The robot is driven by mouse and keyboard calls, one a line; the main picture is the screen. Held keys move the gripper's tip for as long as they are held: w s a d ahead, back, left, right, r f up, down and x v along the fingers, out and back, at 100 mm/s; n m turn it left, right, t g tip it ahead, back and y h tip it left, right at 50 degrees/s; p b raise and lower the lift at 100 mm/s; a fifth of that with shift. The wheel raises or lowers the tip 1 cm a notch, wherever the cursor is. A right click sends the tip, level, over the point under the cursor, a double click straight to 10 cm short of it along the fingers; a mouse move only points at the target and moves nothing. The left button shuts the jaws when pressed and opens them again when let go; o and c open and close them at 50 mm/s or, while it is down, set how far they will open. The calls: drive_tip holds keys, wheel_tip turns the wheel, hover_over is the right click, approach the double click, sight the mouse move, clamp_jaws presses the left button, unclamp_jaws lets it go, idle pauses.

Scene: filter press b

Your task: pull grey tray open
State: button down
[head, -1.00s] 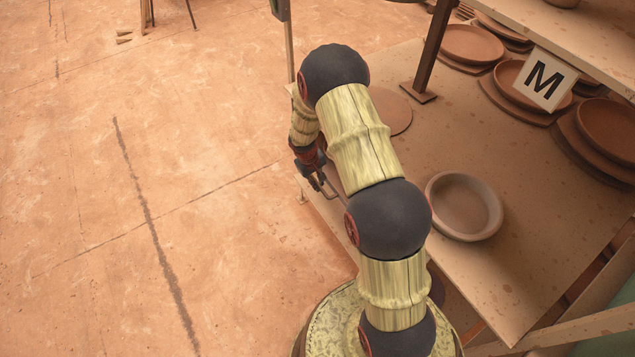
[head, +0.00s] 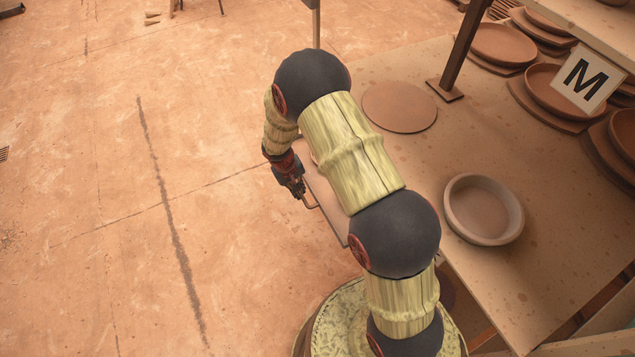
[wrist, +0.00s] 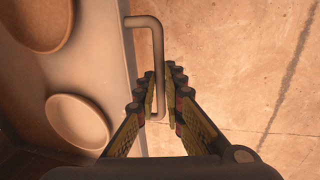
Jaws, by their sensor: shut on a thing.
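The grey tray (head: 328,208) sticks out from under the table edge in the head view, partly hidden behind my arm. In the wrist view its front edge (wrist: 131,70) runs down left of the handle, and two round dishes (wrist: 78,122) lie on the surface behind it, in shadow. A bent metal bar handle (wrist: 150,22) stands out from the front. My gripper (wrist: 162,98) is shut on the handle's bar, with a finger on each side. In the head view my gripper (head: 303,197) is at the tray's front, over the floor.
The table top (head: 540,290) carries a clay dish (head: 483,210) and a flat round disc (head: 400,107). Stacked plates and a card marked M (head: 584,79) stand at upper right. A dark post (head: 463,50) rises from the table. Floor to the left is clear.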

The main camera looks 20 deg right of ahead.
drive_tip(key=a, duration=1.5)
drive_tip(key=shift+s+a, duration=0.25)
drive_tip(key=c, duration=1.9)
unclamp_jaws()
drive_tip(key=shift+r, duration=0.1)
drive_tip(key=r, duration=0.3)
drive_tip(key=a+r, duration=0.1)
drive_tip(key=r, duration=0.3)
drive_tip(key=a+r, duration=0.1)
drive_tip(key=r, duration=0.3)
drive_tip(key=shift+a+r, duration=0.15)
drive_tip(key=shift+r, duration=0.1)
